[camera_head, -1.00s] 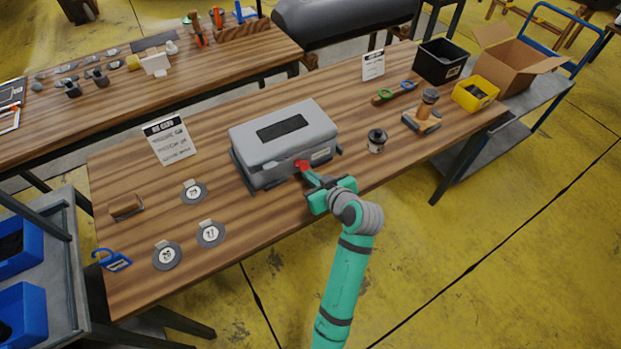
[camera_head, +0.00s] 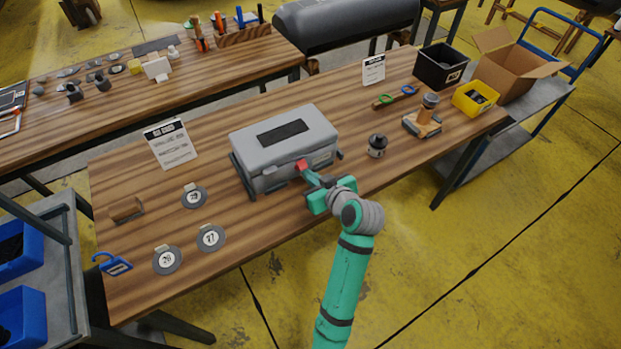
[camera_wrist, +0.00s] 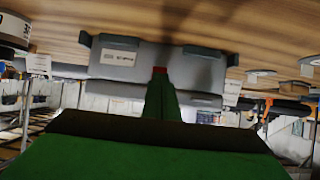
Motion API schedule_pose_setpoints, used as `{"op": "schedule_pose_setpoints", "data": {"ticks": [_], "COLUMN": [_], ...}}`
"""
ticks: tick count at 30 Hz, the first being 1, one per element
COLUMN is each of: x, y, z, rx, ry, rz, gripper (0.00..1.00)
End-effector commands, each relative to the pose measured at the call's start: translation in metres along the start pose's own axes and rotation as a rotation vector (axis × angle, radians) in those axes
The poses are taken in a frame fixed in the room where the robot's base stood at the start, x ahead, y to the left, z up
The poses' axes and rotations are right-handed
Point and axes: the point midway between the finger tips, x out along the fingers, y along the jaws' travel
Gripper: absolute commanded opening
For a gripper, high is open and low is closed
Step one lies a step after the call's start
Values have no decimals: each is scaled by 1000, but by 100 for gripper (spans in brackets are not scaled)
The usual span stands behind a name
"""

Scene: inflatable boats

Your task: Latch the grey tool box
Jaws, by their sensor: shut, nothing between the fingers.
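The grey tool box (camera_head: 285,142) stands on the wooden workbench with its lid down. A dark inset panel is on the lid. My gripper (camera_head: 304,170) is at the box's front face, its fingers together and empty. A red piece (camera_head: 301,165) is at the fingertips, by the front of the box. In the wrist view the box's front (camera_wrist: 140,57) shows upside down with a pale label, and my closed fingers (camera_wrist: 160,85) reach to its middle. Whether the fingertips touch the box, and how the latch behind them stands, I cannot tell.
On the workbench (camera_head: 250,220), round numbered discs (camera_head: 211,237), a brush (camera_head: 126,209) and a blue padlock-shaped tag (camera_head: 113,264) lie left. A sign (camera_head: 170,145) stands behind left.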

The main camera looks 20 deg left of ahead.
Motion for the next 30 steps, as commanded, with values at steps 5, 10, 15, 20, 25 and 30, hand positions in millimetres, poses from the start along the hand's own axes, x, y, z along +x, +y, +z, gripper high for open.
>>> {"op": "schedule_pose_setpoints", "data": {"ticks": [5,10,15,20,25,30], "x": [0,0,0,1,1,-2], "y": [0,0,0,0,0,0], "z": [-1,-1,-4,-10,-9,-8], "rx": [0,0,-1,-2,-1,0], "ry": [0,0,0,1,0,0], "rz": [0,0,0,0,0,1], "gripper": [0,0,0,0,0,0]}}
